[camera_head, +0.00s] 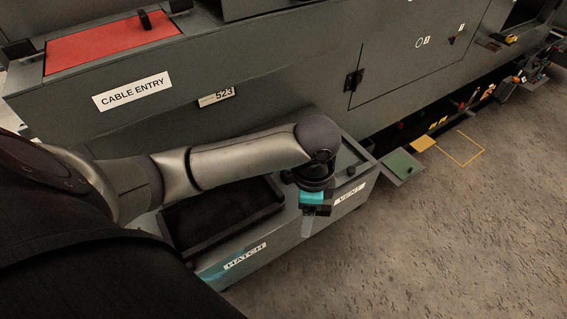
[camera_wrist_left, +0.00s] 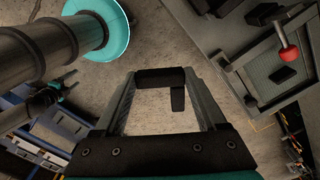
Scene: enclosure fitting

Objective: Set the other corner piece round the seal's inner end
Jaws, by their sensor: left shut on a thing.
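My left gripper (camera_head: 309,226) hangs over the front edge of the low grey bench in the head view, its fingers pointing down. In the left wrist view the left gripper (camera_wrist_left: 160,88) is shut on a black corner piece (camera_wrist_left: 158,75). The piece spans between the two fingertips, with a short leg (camera_wrist_left: 178,99) turned back toward the palm. I cannot make out the seal or its inner end in either view. My right gripper is not in view.
The bench carries a black open tray (camera_head: 218,212) and the labels HATCH (camera_head: 245,256) and VENT (camera_head: 350,194). Behind stands a big grey enclosure (camera_head: 290,60) with a red panel (camera_head: 100,45). A green flap (camera_head: 402,165) sticks out right. A red knob (camera_wrist_left: 289,54) shows in the wrist view.

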